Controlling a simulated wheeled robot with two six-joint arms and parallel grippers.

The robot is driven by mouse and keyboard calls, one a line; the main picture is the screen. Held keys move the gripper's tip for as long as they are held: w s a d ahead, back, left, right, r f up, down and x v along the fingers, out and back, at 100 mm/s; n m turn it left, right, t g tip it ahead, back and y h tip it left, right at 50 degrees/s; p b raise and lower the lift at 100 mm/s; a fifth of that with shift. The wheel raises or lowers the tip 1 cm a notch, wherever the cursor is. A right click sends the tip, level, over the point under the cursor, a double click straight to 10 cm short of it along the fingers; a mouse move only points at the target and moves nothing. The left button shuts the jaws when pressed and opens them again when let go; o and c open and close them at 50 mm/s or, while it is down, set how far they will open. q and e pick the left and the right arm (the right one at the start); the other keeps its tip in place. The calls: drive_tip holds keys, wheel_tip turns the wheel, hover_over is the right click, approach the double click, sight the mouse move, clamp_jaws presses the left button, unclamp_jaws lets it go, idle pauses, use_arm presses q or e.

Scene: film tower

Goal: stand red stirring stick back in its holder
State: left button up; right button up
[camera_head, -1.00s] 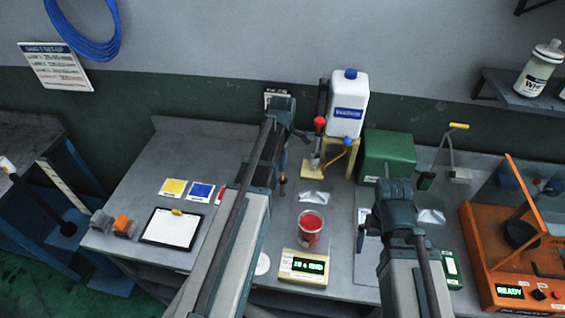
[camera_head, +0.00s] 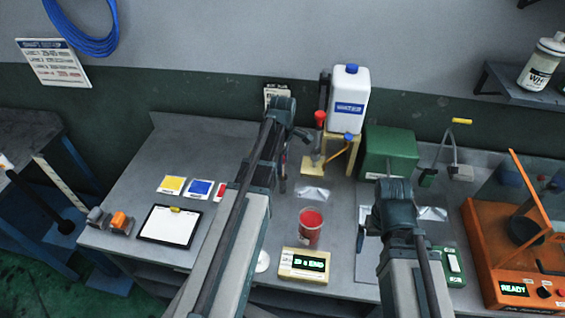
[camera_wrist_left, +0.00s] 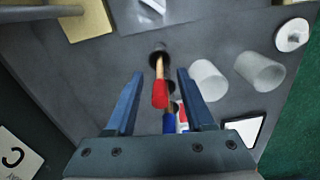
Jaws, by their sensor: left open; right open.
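The red stirring stick (camera_wrist_left: 160,92) has a wooden shaft and a red end. In the left wrist view it lies between the open blue fingers of my left gripper (camera_wrist_left: 158,78), and I cannot tell if they touch it. The shaft's far end meets a dark round holder opening (camera_wrist_left: 158,50); how deep it sits is unclear. A blue-ended stick (camera_wrist_left: 168,124) shows just behind it. In the head view my left gripper (camera_head: 283,186) points down at the bench, left of the dispenser, and hides the sticks. My right gripper (camera_head: 361,238) is open, low over the bench.
A red cup (camera_head: 310,226) stands behind a scale (camera_head: 302,263). A white jug (camera_head: 348,103), a green box (camera_head: 388,154) and an orange machine (camera_head: 520,262) line the bench. Colour cards (camera_head: 200,188) and a clipboard (camera_head: 168,228) lie left. Two pale cups (camera_wrist_left: 260,71) show in the wrist view.

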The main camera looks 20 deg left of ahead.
use_arm(q)
wheel_tip(320, 180, up, 14)
drive_tip(key=p, duration=1.4)
use_arm(e)
wheel_tip(320, 180, up, 14)
use_arm(q)
drive_tip(key=shift+s+f, duration=0.1)
drive_tip(key=shift+f, duration=0.05)
use_arm(e)
drive_tip(key=shift+s+f, duration=0.15)
